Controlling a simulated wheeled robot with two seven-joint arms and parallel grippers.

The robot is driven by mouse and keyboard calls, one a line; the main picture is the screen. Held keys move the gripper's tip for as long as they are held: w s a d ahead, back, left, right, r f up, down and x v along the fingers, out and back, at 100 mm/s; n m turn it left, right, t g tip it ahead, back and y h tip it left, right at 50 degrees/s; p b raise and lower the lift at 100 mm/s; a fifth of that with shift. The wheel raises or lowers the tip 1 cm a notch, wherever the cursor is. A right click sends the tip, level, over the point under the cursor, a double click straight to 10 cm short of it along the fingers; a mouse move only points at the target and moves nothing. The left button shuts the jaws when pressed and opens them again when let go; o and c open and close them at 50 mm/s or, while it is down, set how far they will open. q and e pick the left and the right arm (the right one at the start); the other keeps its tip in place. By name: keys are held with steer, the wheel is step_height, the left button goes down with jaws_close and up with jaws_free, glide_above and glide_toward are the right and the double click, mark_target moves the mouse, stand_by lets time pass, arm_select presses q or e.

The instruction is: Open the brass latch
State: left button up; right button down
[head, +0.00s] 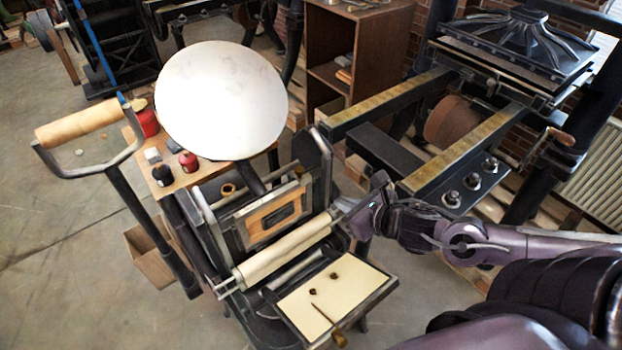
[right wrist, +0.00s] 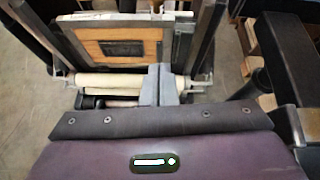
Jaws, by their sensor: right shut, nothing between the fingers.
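A hand press stands in the middle of the head view, with a round pale disc (head: 222,100), a framed wooden block (head: 274,214) and a pale roller (head: 286,250). A small brass-coloured piece (head: 338,338) on a thin rod lies at the front edge of the cream board (head: 333,292); I cannot tell whether it is the latch. My right gripper (head: 345,210) is shut and empty by the roller's right end. In the right wrist view its fingers (right wrist: 162,86) overlap the roller (right wrist: 110,82), below the block (right wrist: 118,45); contact is unclear. My left gripper is out of view.
A lever with a wooden grip (head: 78,123) rises at the left. A small table with red pots (head: 188,162) stands behind the press. A larger press with two rails (head: 395,102) fills the right back.

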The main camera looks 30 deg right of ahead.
mark_target(302, 176)
steer(key=b+x, duration=0.1)
steer(key=x, duration=0.2)
steer(key=r+b+x, duration=0.1)
steer(key=x, duration=0.3)
steer(key=w+r+b+x, duration=0.1)
steer(key=b+x, duration=0.1)
steer(key=x, duration=0.1)
steer(key=shift+w+a, duration=0.2)
steer(key=shift+w, duration=0.1)
steer(key=shift+w+a+r+p, duration=0.2)
steer(key=shift+w+r+p, duration=0.2)
steer(key=shift+w, duration=0.2)
steer(key=shift+r, duration=0.15)
steer(key=shift+w+r, duration=0.1)
steer(key=shift+w, duration=0.05)
steer(key=shift+p, duration=0.35)
steer(key=shift+r+g, duration=0.15)
steer(key=shift+g, duration=0.15)
steer(key=shift+p, duration=0.4)
